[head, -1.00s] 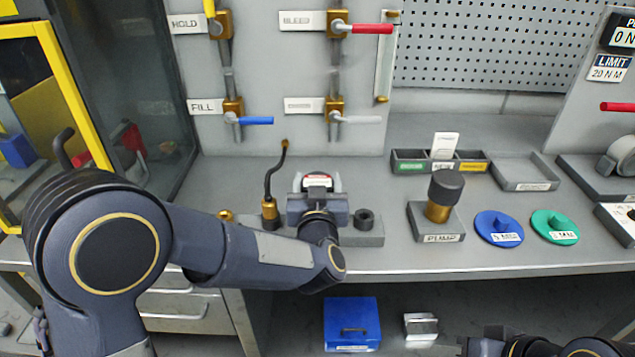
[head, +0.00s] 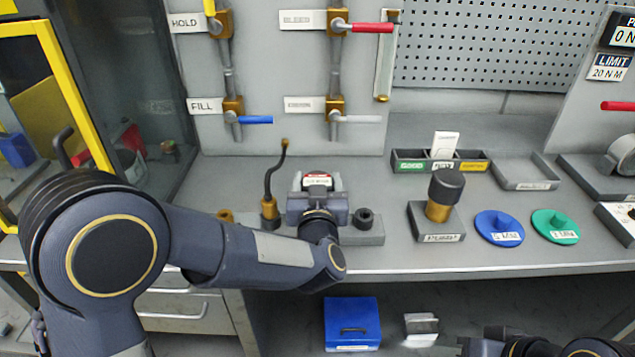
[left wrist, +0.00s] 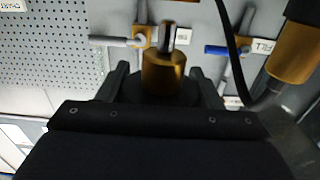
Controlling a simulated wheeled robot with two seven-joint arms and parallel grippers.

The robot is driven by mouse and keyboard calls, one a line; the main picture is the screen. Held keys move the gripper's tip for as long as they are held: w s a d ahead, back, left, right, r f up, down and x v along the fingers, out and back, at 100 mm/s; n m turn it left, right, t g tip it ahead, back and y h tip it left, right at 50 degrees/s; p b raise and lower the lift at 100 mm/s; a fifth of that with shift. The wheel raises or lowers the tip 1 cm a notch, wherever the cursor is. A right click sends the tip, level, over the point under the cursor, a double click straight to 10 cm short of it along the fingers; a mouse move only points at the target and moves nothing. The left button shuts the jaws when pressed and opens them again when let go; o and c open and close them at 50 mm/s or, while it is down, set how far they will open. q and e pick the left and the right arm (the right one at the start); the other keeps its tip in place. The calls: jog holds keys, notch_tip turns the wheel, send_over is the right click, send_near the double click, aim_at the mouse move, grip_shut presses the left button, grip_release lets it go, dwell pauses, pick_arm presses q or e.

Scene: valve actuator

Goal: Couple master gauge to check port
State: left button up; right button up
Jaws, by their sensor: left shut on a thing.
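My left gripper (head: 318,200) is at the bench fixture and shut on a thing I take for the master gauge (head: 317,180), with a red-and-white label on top. The gripper hides most of it. In the left wrist view, a brass cylinder with a steel stem (left wrist: 164,72) shows between the fingers (left wrist: 165,85). A brass fitting with a bent black hose (head: 270,210) stands just left of the gripper; it also shows in the left wrist view (left wrist: 290,55). I cannot tell which part is the check port. My right gripper (head: 480,346) is partly in view at the bottom.
A dark ring (head: 364,217) sits on the grey fixture block (head: 362,238) right of the gripper. A pump (head: 440,205), a blue disc (head: 498,228) and a green disc (head: 555,226) stand further right. Valve handles (head: 255,120) project from the panel behind.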

pick_arm(q)
jog(key=shift+f+b, duration=1.6)
jog(key=shift+f, duration=0.05)
dwell(0.4)
jog(key=o, duration=1.3)
jog(key=shift+s, duration=0.1)
jog(key=s, duration=0.7)
jog(key=shift+s, duration=0.3)
